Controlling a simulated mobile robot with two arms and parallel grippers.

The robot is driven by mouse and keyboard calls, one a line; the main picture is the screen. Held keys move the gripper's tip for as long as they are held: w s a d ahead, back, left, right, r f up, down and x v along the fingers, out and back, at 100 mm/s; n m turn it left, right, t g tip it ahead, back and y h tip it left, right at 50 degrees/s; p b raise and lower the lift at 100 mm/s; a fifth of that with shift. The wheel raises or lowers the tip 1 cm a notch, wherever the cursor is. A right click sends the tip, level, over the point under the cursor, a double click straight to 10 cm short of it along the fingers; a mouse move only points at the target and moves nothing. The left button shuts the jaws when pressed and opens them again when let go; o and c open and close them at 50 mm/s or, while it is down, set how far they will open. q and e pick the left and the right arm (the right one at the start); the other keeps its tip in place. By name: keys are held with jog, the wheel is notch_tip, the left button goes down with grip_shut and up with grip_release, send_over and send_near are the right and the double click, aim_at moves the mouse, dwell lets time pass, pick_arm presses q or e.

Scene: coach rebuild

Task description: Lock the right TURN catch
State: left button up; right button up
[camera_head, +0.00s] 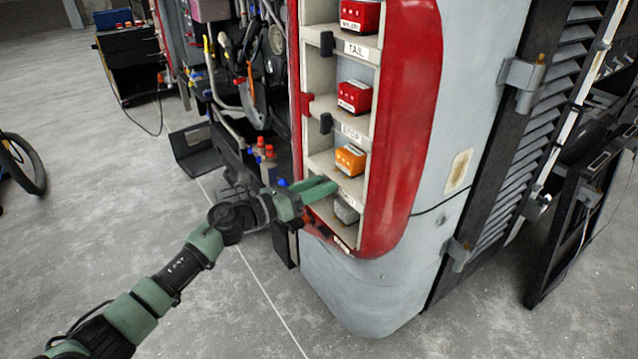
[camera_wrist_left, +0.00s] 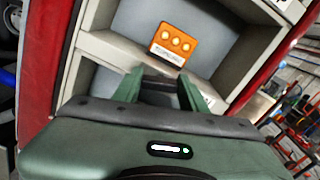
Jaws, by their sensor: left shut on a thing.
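The tall red-edged lamp housing (camera_head: 404,120) has open compartments, one above another. An orange lamp unit (camera_head: 350,159) sits in one and also shows in the wrist view (camera_wrist_left: 171,46). The label on the shelf edge below it is mostly covered by my gripper. My left gripper (camera_head: 334,187) reaches in from the left at that edge. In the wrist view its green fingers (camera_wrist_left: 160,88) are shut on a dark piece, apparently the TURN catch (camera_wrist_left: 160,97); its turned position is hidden. My right gripper is not in view.
Red lamp units (camera_head: 355,96) sit in compartments above, with black catches (camera_head: 326,123) at their left edges. A grey unit (camera_head: 346,211) is in the lowest one. Hoses and cables (camera_head: 250,90) crowd the left side. The floor (camera_head: 190,310) at front is clear.

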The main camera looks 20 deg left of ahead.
pick_arm(q)
jog(key=n+p, duration=0.1)
jog(key=n, duration=0.3)
jog(key=shift+a+r, duration=0.1)
jog(key=n+p, duration=0.1)
jog(key=n, duration=0.2)
jog(key=shift+w+p, duration=0.1)
jog(key=shift+p, duration=0.3)
jog(key=shift+f+n+p, duration=0.15)
jog(key=shift+n+p, duration=0.55)
jog(key=shift+n, duration=1.1)
jog(key=shift+f+n+p, duration=0.1)
jog(key=shift+n+p, duration=0.55)
jog(key=shift+n, duration=1.15)
jog(key=o, duration=1.4)
jog(key=shift+a+f, duration=0.1)
